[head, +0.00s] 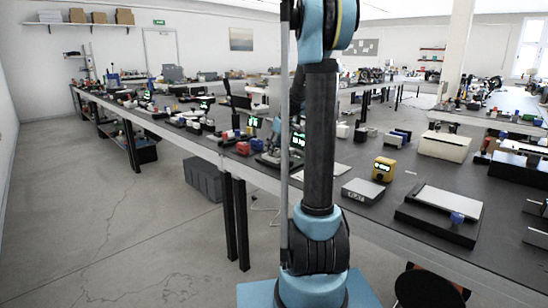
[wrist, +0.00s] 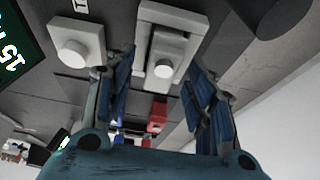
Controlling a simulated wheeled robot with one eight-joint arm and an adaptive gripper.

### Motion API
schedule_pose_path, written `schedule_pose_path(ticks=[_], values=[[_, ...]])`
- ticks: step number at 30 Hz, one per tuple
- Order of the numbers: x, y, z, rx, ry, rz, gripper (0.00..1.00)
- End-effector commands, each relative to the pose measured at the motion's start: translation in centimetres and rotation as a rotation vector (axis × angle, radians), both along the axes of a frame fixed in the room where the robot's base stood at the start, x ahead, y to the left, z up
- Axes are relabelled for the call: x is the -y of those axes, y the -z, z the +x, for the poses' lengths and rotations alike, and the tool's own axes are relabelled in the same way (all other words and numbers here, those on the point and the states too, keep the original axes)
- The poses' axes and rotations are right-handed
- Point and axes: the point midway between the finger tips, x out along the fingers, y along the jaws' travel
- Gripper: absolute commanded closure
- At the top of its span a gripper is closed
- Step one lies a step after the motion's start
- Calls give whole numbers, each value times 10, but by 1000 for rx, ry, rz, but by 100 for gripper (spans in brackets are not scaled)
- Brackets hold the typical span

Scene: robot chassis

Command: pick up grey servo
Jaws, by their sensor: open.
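My gripper is open, with blue-padded fingers on either side and nothing visibly held. A second pale block with a round knob (wrist: 76,50) sits to the left, outside the left finger. I cannot tell for certain which is the servo. In the head view my arm hides part of the bench, and I cannot make out the servo there.
A red block (wrist: 157,115) lies nearer the gripper's base. On the dark bench, the head view shows a yellow device (head: 384,169), a grey scale (head: 363,191) and a black tray-like device (head: 440,213) right of my arm.

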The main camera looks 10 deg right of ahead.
Motion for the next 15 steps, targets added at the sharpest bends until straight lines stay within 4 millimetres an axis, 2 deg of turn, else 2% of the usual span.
schedule_pose_path(ticks=[4,11,15], values=[[-2,9,3,0,0,0,50],[-2,10,3,0,0,0,50],[-2,10,3,0,0,0,79]])
